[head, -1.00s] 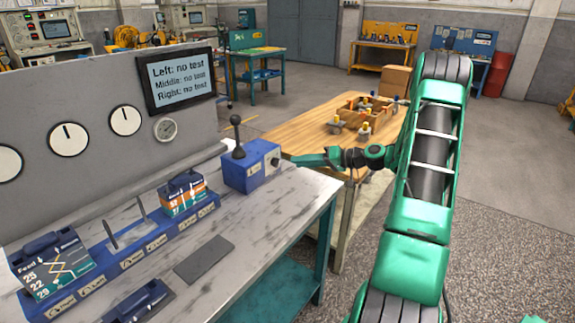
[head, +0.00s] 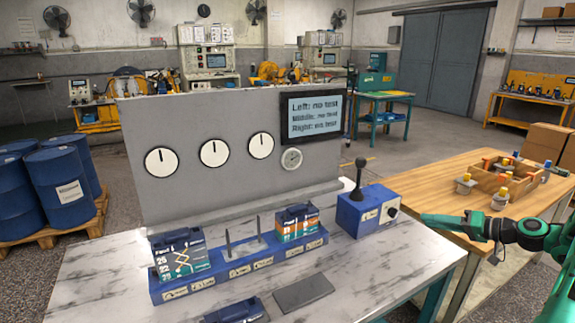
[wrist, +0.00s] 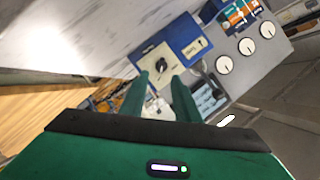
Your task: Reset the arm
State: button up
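My green arm (head: 530,232) enters at the right edge of the head view. My gripper (head: 432,219) points left, just right of the blue lever box (head: 368,211) with its black joystick. In the wrist view, my gripper's two green fingers (wrist: 158,92) stand apart with nothing between them. The blue box also shows beyond the fingertips in the wrist view (wrist: 183,46), with its black knob. I cannot tell the exact gap between fingertips and box.
A wooden table (head: 445,180) holds a parts tray (head: 495,178). Blue barrels (head: 62,187) stand left.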

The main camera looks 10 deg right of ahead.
jog(key=s+a+r+g+h, duration=0.1)
jog(key=s+a+g+h, duration=0.3)
jog(key=s+a+g, duration=0.45)
jog(key=s+a+r+m+g+h, duration=0.1)
jog(key=s+a+r, duration=0.1)
jog(key=s, duration=0.7)
jog(key=s+a+r+m+g+h, duration=0.1)
jog(key=s+a+r+h, duration=0.1)
jog(key=s, duration=0.8)
jog(key=s+a+r+m+g+h, duration=0.1)
jog(key=s+a+m, duration=0.1)
jog(key=s, duration=0.8)
jog(key=shift+a+r+h, duration=0.3)
jog(key=shift+r, duration=0.1)
jog(key=shift+w+f, duration=0.25)
jog(key=shift+w, duration=0.35)
jog(key=shift+c, duration=0.6)
